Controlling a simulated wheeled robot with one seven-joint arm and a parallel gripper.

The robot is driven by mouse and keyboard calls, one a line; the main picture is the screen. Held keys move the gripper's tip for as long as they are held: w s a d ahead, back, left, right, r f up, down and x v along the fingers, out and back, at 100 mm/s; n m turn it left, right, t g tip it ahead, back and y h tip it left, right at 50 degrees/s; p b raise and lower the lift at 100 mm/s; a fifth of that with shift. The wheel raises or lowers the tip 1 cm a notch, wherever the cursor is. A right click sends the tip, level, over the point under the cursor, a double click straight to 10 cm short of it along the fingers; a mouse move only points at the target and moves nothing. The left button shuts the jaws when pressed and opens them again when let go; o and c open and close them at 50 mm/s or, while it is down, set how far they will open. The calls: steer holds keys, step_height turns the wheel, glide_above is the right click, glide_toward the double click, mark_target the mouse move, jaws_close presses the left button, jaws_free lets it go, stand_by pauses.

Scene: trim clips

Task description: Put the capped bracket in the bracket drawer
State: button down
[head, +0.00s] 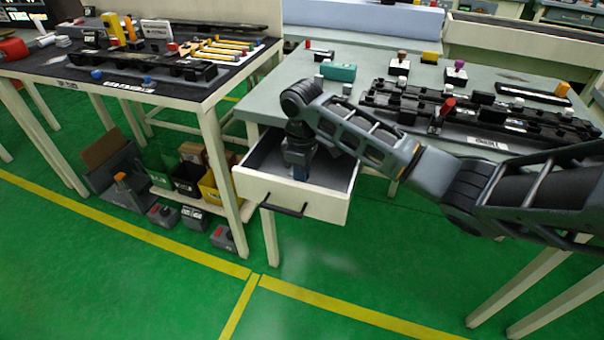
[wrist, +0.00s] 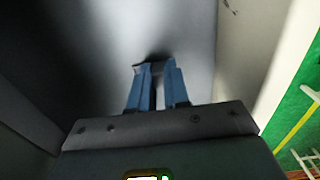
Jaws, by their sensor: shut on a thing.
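The open drawer (head: 325,206) has a white front, a dark handle and a grey inside, and it hangs under the right-hand workbench. My gripper (head: 301,174) points down inside it. In the wrist view my gripper's blue fingers (wrist: 157,70) are shut on a small dark piece, which I take as the bracket (wrist: 154,58). It sits at the fingertips, close to the drawer floor; I cannot tell whether it touches the floor. Its shape and cap are hidden. In the head view my gripper and the drawer front hide the bracket.
The right workbench (head: 262,98) carries dark fixture rails (head: 400,100), a teal block (head: 338,71) and several small knobbed parts. A second dark-topped bench (head: 60,68) stands at the left. Bins (head: 186,178) and boxes lie below it. The green floor before the drawer is clear.

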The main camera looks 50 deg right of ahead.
steer(key=shift+f, duration=0.1)
steer(key=c, duration=1.1)
jaws_free()
step_height(320, 180, up, 12)
steer(key=p, duration=0.1)
